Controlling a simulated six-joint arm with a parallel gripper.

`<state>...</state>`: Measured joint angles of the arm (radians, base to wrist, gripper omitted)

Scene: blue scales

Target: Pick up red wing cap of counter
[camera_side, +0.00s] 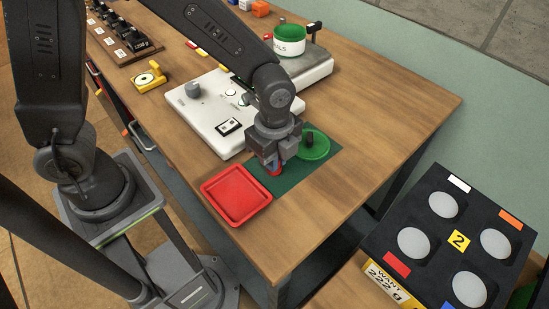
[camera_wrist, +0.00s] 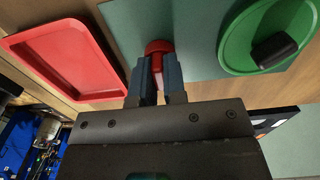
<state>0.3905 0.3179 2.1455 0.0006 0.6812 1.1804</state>
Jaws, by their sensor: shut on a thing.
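My gripper (camera_side: 277,168) is low over the green mat (camera_side: 292,180), between the red tray and the green lid. Its two fingers are shut on a small red cap (camera_wrist: 158,47), which shows between and just past the fingertips in the wrist view. In the side view only a bit of red shows at the fingertips, and the fingers hide much of the cap. I cannot tell whether the cap touches the mat.
A red tray (camera_side: 236,195) lies left of my gripper. A green lid with a black knob (camera_side: 316,145) lies at its right. A white panel with knobs (camera_side: 213,110) and a scale with a green-rimmed tub (camera_side: 290,42) stand behind. The table's right side is clear.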

